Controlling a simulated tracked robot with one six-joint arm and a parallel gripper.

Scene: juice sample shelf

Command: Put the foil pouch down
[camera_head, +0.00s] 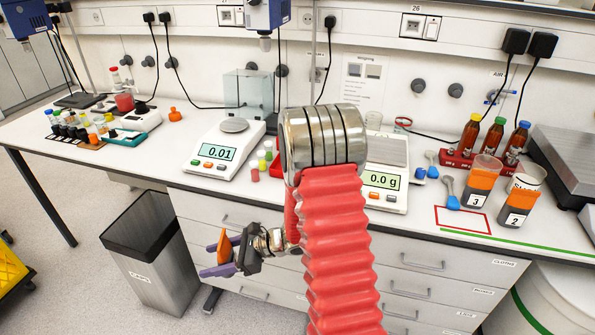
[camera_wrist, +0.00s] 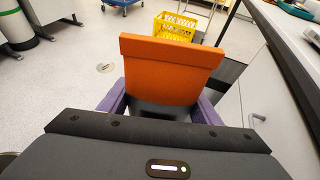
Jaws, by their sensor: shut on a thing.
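My gripper (camera_head: 215,258) is in front of the bench, below its top and to the right of the waste bin, pointing left. Its purple fingers are shut on the foil pouch (camera_head: 224,243), which shows as a small orange piece. In the wrist view the pouch (camera_wrist: 170,65) is a flat orange panel with a dark grey lower part, held between the two purple fingers (camera_wrist: 160,105). The pouch is clear of the floor and bench. Its far side is hidden.
Two scales (camera_head: 226,150) (camera_head: 384,180) stand mid-bench. A bin (camera_head: 150,255) is on the floor. A yellow crate (camera_wrist: 175,27) stands beyond the pouch.

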